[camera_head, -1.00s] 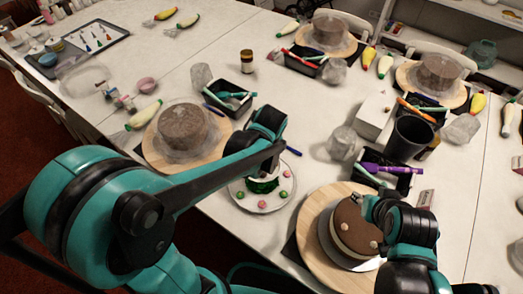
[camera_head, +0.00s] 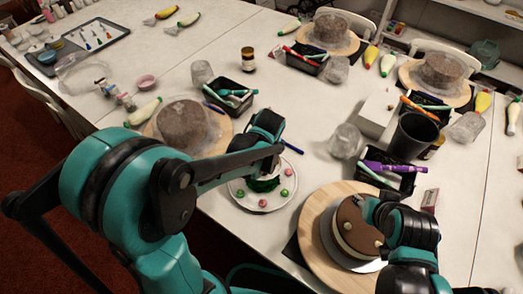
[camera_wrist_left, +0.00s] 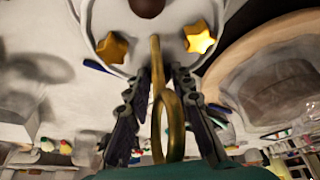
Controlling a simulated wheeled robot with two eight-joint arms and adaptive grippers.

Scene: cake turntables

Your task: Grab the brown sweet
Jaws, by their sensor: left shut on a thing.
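A brown sweet (camera_wrist_left: 147,6) shows at the top edge of the left wrist view, partly cut off, on a white plate (camera_wrist_left: 103,20) with yellow stars. In the head view I cannot pick it out; the plate (camera_head: 238,198) there bears a small green cake and pink and green balls. My left gripper (camera_head: 268,150) is over the plate's far side. In the wrist view its fingers (camera_wrist_left: 160,80) are shut around a gold looped thing (camera_wrist_left: 168,125), whose stem points towards the sweet. I cannot tell whether they touch. My right gripper (camera_head: 372,208) is by a brown cake; its jaws are unclear.
The brown cake (camera_head: 355,230) stands on a round wooden turntable (camera_head: 313,240) to the right. Another wooden turntable (camera_head: 216,140) with a covered cake is at the left. A pen box (camera_head: 228,102), a dark cup (camera_head: 409,140) and clear glasses stand behind.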

